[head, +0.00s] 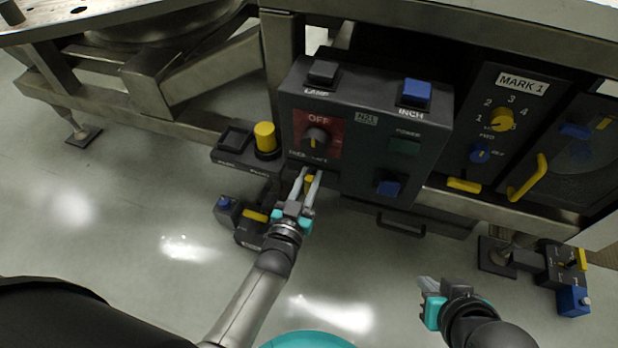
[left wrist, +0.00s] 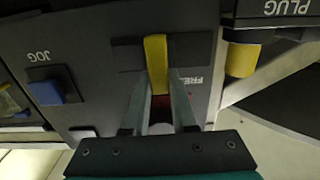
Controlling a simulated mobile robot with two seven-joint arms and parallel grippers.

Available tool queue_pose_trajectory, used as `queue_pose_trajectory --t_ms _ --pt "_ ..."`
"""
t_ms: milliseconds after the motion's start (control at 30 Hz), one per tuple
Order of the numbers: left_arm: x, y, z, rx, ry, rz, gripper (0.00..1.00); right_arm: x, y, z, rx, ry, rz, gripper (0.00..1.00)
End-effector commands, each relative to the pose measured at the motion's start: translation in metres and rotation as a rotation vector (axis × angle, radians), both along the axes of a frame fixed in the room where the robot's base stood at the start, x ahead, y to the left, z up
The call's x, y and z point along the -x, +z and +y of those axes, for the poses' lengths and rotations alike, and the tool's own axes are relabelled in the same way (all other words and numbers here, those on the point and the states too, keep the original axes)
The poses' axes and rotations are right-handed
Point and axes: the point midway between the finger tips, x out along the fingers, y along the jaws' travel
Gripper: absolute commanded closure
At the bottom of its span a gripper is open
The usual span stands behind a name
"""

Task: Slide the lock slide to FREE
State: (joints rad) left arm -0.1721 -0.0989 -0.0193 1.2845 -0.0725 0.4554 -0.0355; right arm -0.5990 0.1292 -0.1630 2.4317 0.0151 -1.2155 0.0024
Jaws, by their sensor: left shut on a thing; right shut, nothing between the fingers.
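The lock slide shows as a yellow tab (left wrist: 156,62) in a dark slot on the panel's lower face in the left wrist view. A partly covered FREE label (left wrist: 195,85) lies beside it. My left gripper (left wrist: 158,84) has a finger on each side of the tab and is shut on it. In the head view the left gripper (head: 310,176) reaches the bottom left of the dark control box (head: 360,145), with a bit of yellow between its fingers. My right gripper (head: 428,284) is shut and empty, well away from the box, at the lower right.
The box carries a rotary knob (head: 316,138) on a red OFF field and a blue INCH button (head: 416,92). A yellow plug (head: 265,137) stands close left of the left gripper. A blue JOG button (left wrist: 46,92) is near the slide. Open floor lies in front.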

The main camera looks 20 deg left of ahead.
Motion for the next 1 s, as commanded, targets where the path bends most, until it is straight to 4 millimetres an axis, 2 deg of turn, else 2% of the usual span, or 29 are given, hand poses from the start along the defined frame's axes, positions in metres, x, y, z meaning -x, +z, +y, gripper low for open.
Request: queue_pose_trajectory --t_ms 767,867,1000 --pt "0.000 -0.001 0.000 -0.001 0.000 0.001 1.00 0.000 0.000 0.000 -0.001 0.001 0.000 1.00" --pt "0.000 -0.001 0.008 -0.003 0.000 0.002 1.00 0.002 0.001 -0.001 0.003 -0.001 0.012 1.00" --pt "0.000 -0.001 0.030 -0.005 0.000 0.004 1.00 0.009 0.004 -0.009 0.026 -0.014 0.066 1.00"
